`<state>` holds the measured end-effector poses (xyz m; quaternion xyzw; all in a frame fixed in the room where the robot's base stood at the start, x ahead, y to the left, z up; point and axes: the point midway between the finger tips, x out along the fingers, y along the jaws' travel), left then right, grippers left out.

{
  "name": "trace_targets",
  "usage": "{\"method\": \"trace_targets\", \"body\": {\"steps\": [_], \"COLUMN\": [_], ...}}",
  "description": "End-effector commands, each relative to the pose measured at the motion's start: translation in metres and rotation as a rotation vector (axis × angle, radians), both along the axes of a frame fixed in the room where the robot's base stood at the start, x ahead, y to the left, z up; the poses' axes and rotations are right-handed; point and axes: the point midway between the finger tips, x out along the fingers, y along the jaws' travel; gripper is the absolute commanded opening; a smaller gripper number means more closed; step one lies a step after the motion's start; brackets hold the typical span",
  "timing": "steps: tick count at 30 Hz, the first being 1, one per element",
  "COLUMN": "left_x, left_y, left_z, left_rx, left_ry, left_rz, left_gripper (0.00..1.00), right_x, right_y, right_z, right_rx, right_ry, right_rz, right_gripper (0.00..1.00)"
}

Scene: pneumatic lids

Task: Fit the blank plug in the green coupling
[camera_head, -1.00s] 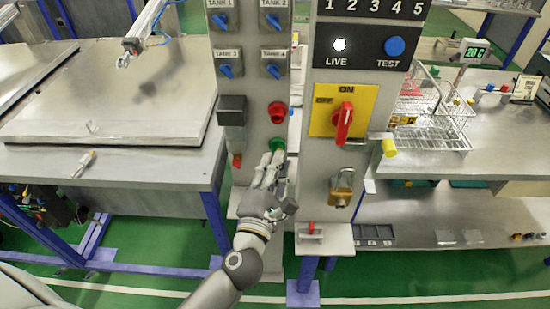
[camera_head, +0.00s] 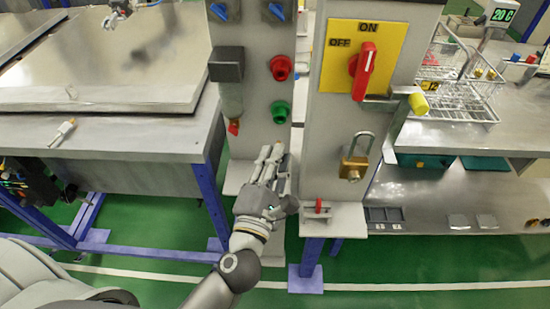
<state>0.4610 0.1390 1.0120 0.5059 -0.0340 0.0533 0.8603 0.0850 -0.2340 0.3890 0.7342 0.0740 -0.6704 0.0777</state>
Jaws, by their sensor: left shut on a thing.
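The green coupling (camera_head: 281,111) is on the grey panel post, below the red coupling (camera_head: 281,68). Its front faces me and looks free. My left gripper (camera_head: 270,152) is just below the green coupling, with a gap between them. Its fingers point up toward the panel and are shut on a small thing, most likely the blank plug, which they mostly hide.
A yellow switch panel with a red handle (camera_head: 363,72), a brass padlock (camera_head: 354,165) and a yellow knob (camera_head: 418,104) stand right of the couplings. A white, orange-tipped object (camera_head: 62,133) lies on the left table.

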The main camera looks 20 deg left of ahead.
Motion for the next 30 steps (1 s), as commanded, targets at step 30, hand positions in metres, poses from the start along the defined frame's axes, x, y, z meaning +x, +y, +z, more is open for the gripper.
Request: {"method": "trace_targets", "body": {"steps": [30], "left_x": [0.056], "left_y": [0.016], "left_z": [0.000], "left_rx": [0.000], "left_ry": [-0.001], "left_rz": [0.000], "left_gripper": [0.00], "right_x": [0.000], "right_y": [-0.001], "right_z": [0.029], "right_rx": [-0.001], "right_ry": [0.000], "right_rz": [0.000], "right_gripper": [0.40]}}
